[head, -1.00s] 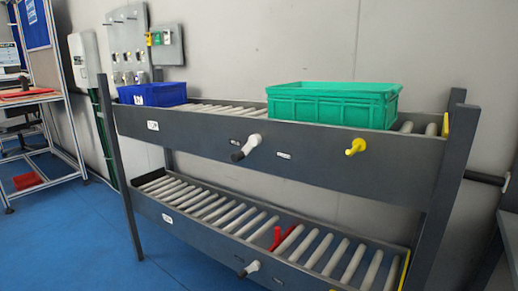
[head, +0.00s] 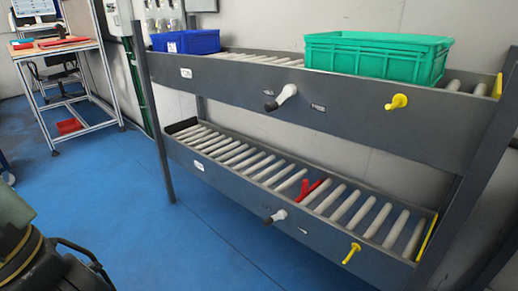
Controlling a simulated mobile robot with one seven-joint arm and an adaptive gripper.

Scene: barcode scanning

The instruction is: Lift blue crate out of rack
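The blue crate (head: 184,42) sits at the left end of the rack's upper roller level, in the head view. The dark grey rack (head: 240,77) has two roller levels, and its front rail hides the crate's lowest part. Part of my own body shows at the lower left corner, well apart from the crate. My gripper's fingers are not in view.
A larger green crate (head: 375,60) stands on the upper level at the right. A red object (head: 310,188) lies on the lower rollers. White and yellow handles stick out from the front rails. A workbench (head: 60,47) stands at the far left. The blue floor (head: 140,235) in front is clear.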

